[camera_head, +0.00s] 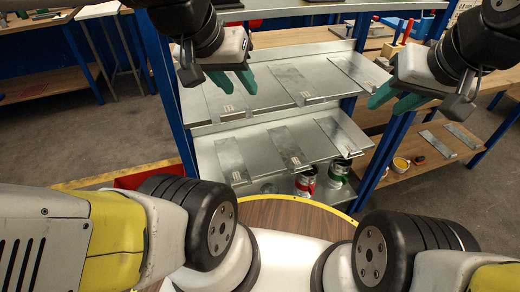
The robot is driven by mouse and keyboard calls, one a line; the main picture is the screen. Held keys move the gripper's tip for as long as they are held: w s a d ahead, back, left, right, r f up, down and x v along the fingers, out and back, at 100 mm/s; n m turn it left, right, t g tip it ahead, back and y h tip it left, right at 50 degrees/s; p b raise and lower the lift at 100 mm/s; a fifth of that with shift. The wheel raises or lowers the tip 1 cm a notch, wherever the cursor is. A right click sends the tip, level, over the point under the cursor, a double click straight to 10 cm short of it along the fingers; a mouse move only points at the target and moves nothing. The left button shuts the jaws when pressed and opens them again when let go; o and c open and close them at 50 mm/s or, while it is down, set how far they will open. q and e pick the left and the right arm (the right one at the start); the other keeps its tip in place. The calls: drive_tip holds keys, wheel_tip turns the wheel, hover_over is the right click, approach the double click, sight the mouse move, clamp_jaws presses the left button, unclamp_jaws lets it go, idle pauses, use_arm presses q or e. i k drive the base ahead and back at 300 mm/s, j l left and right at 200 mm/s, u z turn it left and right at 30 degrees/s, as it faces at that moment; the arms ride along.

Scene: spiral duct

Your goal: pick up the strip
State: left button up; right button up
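Several flat grey metal strips lie on a metal rack. On the upper shelf are a left strip (228,104), a middle strip (295,83) and a right strip (358,70). On the lower shelf are a left strip (232,160), a middle strip (288,147) and a right strip (342,135). My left gripper (234,83) has green fingers spread apart and empty; in the picture it overlaps the far end of the upper left strip. My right gripper (394,99) is also open and empty, right of the upper right strip. I cannot tell either gripper's height above the shelf.
The rack has blue posts (168,85). Cans (305,182) stand below the lower shelf. A wooden bench (405,170) at the right holds two more strips (437,144) and small containers. A red bin (140,178) stands left of the rack. A round brown tabletop (295,215) is near me.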

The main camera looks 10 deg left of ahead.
sight(235, 173)
drive_tip(key=i+l, duration=0.15)
drive_tip(key=l, duration=0.2)
drive_tip(key=i+l, duration=0.15)
drive_tip(key=l, duration=0.25)
drive_tip(key=i+l, duration=0.1)
drive_tip(key=l, duration=0.25)
drive_tip(key=u, duration=0.4)
drive_tip(key=j+u, duration=0.1)
drive_tip(key=u, duration=0.65)
drive_tip(key=i+j+u, duration=0.1)
drive_tip(key=u, duration=0.25)
drive_tip(key=k+u, duration=0.3)
drive_tip(key=u, duration=0.35)
drive_tip(key=k+j, duration=0.05)
